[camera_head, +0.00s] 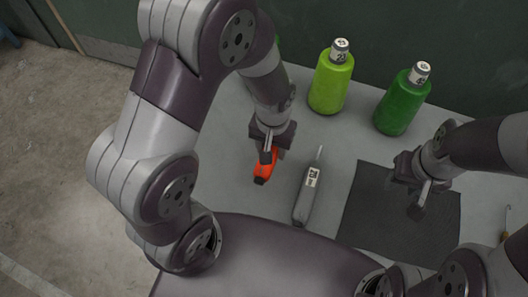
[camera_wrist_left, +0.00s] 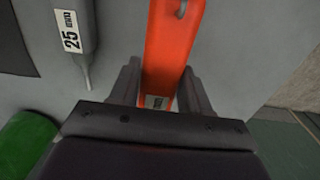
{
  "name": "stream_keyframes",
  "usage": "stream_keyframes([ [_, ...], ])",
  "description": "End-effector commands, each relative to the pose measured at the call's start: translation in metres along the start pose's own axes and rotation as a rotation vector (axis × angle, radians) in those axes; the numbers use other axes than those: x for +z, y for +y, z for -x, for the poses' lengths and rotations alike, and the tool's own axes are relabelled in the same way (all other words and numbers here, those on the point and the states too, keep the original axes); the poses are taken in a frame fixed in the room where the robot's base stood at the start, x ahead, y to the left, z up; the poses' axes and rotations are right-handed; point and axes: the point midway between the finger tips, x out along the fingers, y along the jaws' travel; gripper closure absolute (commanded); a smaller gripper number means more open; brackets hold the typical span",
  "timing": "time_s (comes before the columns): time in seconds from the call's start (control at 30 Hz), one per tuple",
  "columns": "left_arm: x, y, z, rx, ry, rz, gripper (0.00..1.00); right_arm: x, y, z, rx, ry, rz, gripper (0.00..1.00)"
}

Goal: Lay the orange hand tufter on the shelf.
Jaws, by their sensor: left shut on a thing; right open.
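The orange hand tufter (camera_head: 263,170) is in the jaws of my left gripper (camera_head: 269,151), over the left part of the grey surface. In the left wrist view the orange tufter (camera_wrist_left: 170,45) runs between the two fingers of my left gripper (camera_wrist_left: 157,88), with a small label near the jaws. I cannot tell whether it touches the surface. My right gripper (camera_head: 419,196) is open and empty above the dark mat. I cannot tell which surface in view is the shelf.
A grey tool (camera_head: 306,197) labelled 25 lies just right of the orange tufter. A lime bottle (camera_head: 331,82) and a green bottle (camera_head: 402,103) stand at the back. A dark mat (camera_head: 365,220) lies at right. Bare surface shows left of the grey tool.

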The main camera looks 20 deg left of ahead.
Motion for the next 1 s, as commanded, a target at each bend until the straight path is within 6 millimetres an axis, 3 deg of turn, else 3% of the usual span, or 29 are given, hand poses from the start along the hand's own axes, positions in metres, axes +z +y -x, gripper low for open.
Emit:
stream_keyframes([
  [0.13,0.000,-0.024,-0.013,0.000,0.001,0.002,1.00,0.000,0.000,0.003,0.000,0.000,0.000,0.57],
  [0.4,0.001,-0.029,-0.053,0.000,-0.001,-0.002,1.00,-0.001,0.000,0.005,0.000,0.000,0.000,0.57],
  [0.8,0.000,-0.029,-0.061,0.000,0.002,-0.001,1.00,0.000,0.000,0.002,0.000,0.000,0.000,0.57],
  [0.83,0.001,-0.029,-0.062,0.000,0.001,-0.001,0.50,0.000,0.000,0.002,0.000,0.000,0.000,0.57],
  [0.9,0.000,-0.029,-0.061,0.000,0.001,-0.001,0.27,0.000,0.000,0.003,0.000,0.000,0.000,0.57],
  [1.0,0.000,-0.029,-0.061,0.000,0.001,-0.001,0.27,0.000,0.000,0.003,0.000,0.000,0.000,0.57],
])
